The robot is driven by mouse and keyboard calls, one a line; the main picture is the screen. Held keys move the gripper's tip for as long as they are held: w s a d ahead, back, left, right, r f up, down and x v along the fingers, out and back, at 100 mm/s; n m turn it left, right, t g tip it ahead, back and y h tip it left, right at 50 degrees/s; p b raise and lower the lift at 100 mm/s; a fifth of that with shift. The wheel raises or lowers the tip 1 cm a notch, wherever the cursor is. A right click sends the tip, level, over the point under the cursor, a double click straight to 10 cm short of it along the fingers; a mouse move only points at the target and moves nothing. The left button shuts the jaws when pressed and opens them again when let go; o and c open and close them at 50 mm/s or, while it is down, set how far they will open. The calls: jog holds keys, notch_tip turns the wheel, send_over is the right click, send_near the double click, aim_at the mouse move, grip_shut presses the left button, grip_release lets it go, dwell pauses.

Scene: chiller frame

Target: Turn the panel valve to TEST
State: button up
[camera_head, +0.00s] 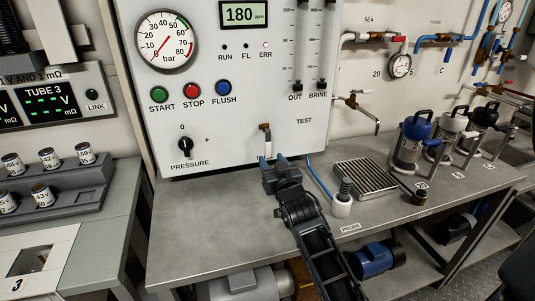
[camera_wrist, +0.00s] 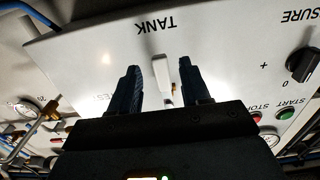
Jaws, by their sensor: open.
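The panel valve (camera_head: 266,140) sits low on the white panel, with a brass stem and a pale lever handle pointing straight down. In the wrist view, which is upside down, the lever (camera_wrist: 161,74) points at the TANK label (camera_wrist: 158,25). The TEST label (camera_head: 304,121) is to the right of the valve in the head view. My gripper (camera_head: 275,162) is open and empty just below the lever. In the wrist view the lever shows between its two dark fingers (camera_wrist: 159,68), apart from both; the depth gap is unclear.
The pressure knob (camera_head: 185,146) and the START, STOP and FLUSH buttons (camera_head: 193,90) are left of the valve. A blue hose (camera_head: 318,176) and a white probe holder (camera_head: 342,205) stand right of my gripper. The bench (camera_head: 205,225) left of my arm is clear.

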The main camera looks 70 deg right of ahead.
aim_at(269, 156)
jog(key=shift+x, duration=2.25)
grip_shut()
